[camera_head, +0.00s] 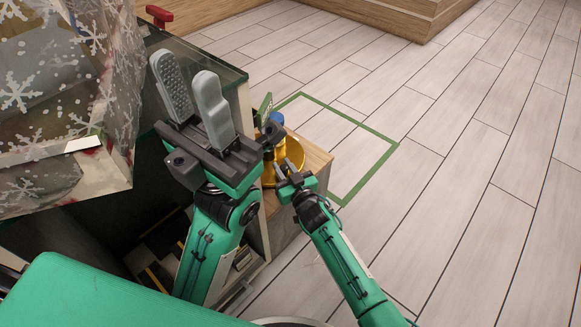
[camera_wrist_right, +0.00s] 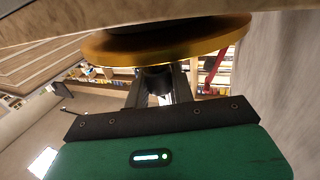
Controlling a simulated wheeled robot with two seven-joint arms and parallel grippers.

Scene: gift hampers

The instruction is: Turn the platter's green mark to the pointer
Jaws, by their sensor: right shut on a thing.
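The gold platter (camera_head: 290,168) sits on a small wooden stand beside the dark cabinet, partly hidden behind my grippers. In the right wrist view its round gold rim (camera_wrist_right: 165,43) spans the top. My right gripper (camera_head: 286,174) is at the platter's near edge and shut on it; its fingers show against the rim in the wrist view (camera_wrist_right: 157,80). My left gripper (camera_head: 192,100) is raised left of the platter, fingers apart and empty. A green upright piece (camera_head: 264,109) and a blue item (camera_head: 277,118) show at the platter's far side. I cannot make out the green mark or the pointer.
A clear snowflake-printed bag (camera_head: 75,105) stands at the left on the dark cabinet top. A red item (camera_head: 159,15) is at the cabinet's back. The wooden stand (camera_head: 308,152) borders open floor with a green outlined rectangle (camera_head: 380,160). The floor to the right is clear.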

